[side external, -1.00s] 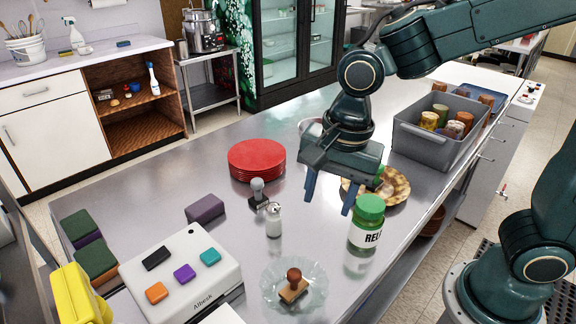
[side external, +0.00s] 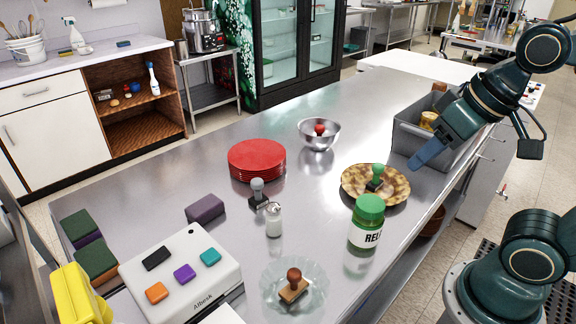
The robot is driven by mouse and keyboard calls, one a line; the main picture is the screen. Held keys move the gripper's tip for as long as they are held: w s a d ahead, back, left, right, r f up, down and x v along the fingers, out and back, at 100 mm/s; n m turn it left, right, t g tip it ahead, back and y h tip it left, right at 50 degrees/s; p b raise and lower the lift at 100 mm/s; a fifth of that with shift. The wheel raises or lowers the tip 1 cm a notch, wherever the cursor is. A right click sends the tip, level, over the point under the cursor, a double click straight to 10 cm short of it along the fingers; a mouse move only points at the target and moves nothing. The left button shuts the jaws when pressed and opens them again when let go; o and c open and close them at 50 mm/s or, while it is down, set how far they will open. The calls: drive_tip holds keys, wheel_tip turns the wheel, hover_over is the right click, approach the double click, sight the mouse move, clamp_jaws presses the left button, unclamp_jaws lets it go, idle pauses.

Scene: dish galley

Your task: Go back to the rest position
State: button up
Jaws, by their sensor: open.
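My gripper (side external: 424,160) is at the right of the steel table (side external: 300,215), in front of the grey bin. Its blue fingers point down and left, above the table's right side, with nothing seen in them. The fingers overlap in this view, so the gap between them is hard to see. A brown patterned plate (side external: 352,193) lies just left of the fingers, with a green-handled stamp (side external: 377,176) on it.

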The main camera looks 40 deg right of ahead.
drive_tip(key=shift+s+d+n, duration=0.35)
drive_tip(key=shift+s+n, duration=0.2)
drive_tip(key=shift+n, duration=0.05)
